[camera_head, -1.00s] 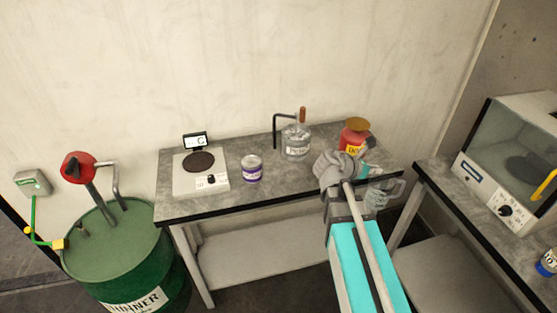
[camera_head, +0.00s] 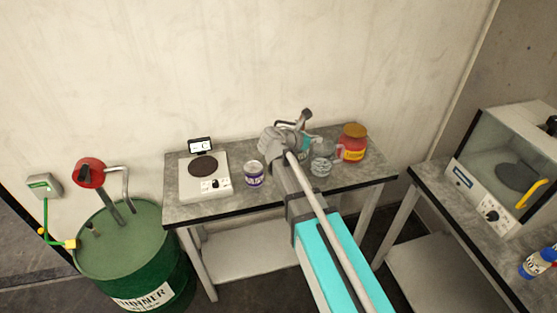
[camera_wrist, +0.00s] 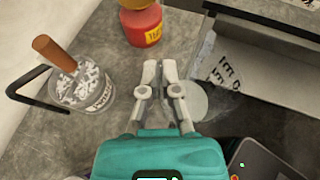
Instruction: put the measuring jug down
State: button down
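The measuring jug (camera_head: 321,167) is clear, with dark scale marks that show in the wrist view (camera_wrist: 226,72). My gripper (camera_wrist: 161,72) has its fingers close together at the jug's left side in the wrist view, and the jug has travelled with it. The exact contact is hard to see through the clear wall. In the head view, my gripper (camera_head: 304,146) is over the grey workbench (camera_head: 225,203), with the jug just right of my wrist. I cannot tell whether the jug's base touches the bench top.
A red jar (camera_head: 353,145) stands right of the jug. A glass jar with a brown-handled tool (camera_wrist: 82,88) stands left of my gripper, mostly hidden in the head view. A purple-labelled tin (camera_head: 254,174) and a hotplate (camera_head: 204,175) stand farther left. Bare bench shows at the front.

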jog(key=shift+w+a+r, duration=0.1)
jog(key=shift+a+r, duration=0.05)
jog(key=shift+a, duration=0.2)
jog(key=shift+w, duration=0.1)
jog(key=w+d+f+b, duration=0.7)
jog(key=w+f+b, duration=0.2)
jog(key=w, duration=0.1)
jog(key=shift+w+d, duration=0.25)
jog(key=shift+w, duration=0.1)
dwell(0.4)
